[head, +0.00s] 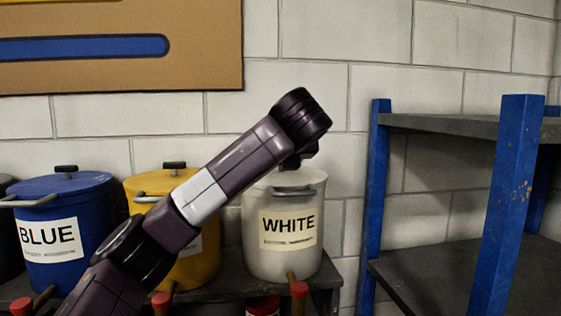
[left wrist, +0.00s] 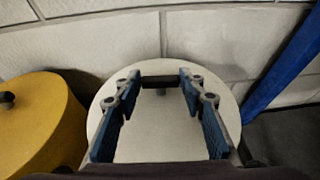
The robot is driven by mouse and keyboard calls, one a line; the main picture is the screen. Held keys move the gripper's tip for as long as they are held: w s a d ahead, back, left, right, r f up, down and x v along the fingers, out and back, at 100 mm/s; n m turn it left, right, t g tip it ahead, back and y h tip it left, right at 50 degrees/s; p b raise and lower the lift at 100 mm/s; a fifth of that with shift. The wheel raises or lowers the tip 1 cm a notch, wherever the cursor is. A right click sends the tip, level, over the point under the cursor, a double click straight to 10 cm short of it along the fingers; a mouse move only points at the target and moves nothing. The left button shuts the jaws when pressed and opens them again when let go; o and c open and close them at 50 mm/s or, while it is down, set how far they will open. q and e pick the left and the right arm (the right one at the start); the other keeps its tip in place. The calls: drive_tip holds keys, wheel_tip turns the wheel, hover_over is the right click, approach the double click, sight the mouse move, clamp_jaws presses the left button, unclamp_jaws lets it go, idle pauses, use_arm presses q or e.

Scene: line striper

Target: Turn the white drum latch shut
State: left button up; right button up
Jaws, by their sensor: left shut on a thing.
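The white drum (head: 256,250), labelled WHITE, stands upright on a dark shelf. Its round pale lid (left wrist: 160,130) fills the middle of the left wrist view. The white drum latch (left wrist: 162,80) is a short black bar on a stem on the lid, lying crosswise between my fingertips. My left gripper (left wrist: 160,84) is over the lid, shut on the two ends of the bar. In the head view my left arm ends above this drum and hides the latch and most of the gripper. My right gripper is in neither view.
A yellow drum (head: 150,187) and a blue drum (head: 88,200) with black bar latches stand to the left. Red-capped valves (head: 299,289) sit along the front. A blue-posted rack (head: 510,190) stands at right. A block wall (head: 330,40) is behind.

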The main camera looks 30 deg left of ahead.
use_arm(q)
drive_tip(key=shift+f+n+g+y, duration=0.2)
drive_tip(key=shift+n+g+y, duration=0.1)
drive_tip(key=shift+n, duration=0.1)
drive_tip(key=o, duration=1.2)
drive_tip(key=shift+w, duration=0.1)
drive_tip(key=shift+c, duration=0.2)
drive_tip(key=shift+r, duration=0.15)
drive_tip(key=v, duration=0.7)
drive_tip(key=shift+d+r, duration=0.3)
drive_tip(key=shift+d, duration=0.05)
drive_tip(key=shift+s+d+r, duration=0.15)
drive_tip(key=shift+s+d, duration=0.1)
drive_tip(key=shift+s, duration=0.45)
drive_tip(key=v, duration=0.3)
drive_tip(key=shift+d, duration=0.1)
drive_tip(key=shift+f, duration=0.2)
